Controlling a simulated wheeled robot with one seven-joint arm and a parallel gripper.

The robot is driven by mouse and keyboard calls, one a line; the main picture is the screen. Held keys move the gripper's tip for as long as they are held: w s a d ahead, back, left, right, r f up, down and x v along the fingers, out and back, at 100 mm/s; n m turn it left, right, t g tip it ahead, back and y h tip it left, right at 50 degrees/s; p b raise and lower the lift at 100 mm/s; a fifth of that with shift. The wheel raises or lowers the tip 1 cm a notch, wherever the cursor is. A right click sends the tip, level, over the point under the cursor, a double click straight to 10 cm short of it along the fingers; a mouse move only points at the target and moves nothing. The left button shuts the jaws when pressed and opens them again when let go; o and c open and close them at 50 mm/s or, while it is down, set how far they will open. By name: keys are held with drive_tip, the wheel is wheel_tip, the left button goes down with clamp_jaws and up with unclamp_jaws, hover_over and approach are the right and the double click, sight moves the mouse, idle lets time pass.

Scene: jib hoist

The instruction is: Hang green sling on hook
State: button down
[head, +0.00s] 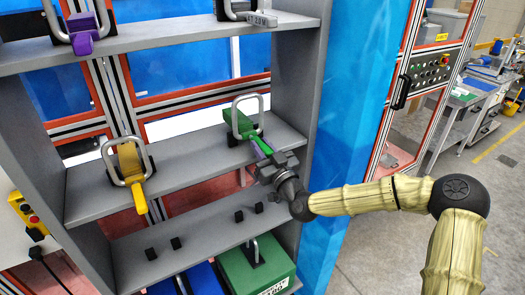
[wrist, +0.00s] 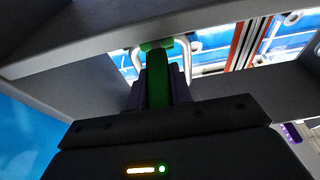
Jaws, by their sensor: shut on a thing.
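The green sling (head: 243,123) is on the middle shelf at the right, with its upright metal loop beside a black holder. My gripper (head: 260,147) reaches in from the right and is shut on the sling's narrow front end. In the wrist view the green sling (wrist: 158,85) runs between the two purple fingers of my gripper (wrist: 157,88), and its metal loop shows beyond. Whether the sling is clear of the shelf or its holder, I cannot tell. No hoist hook can be made out in either view.
A yellow sling (head: 130,165) stands left on the same shelf (head: 200,160). A purple sling (head: 82,35) and a grey one (head: 258,18) are on the shelf above. A blue post (head: 345,110) stands right of the rack.

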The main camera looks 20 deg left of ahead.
drive_tip(key=shift+r+p, duration=0.3)
drive_tip(key=shift+r, duration=0.9)
drive_tip(key=shift+f, duration=0.1)
idle(0.8)
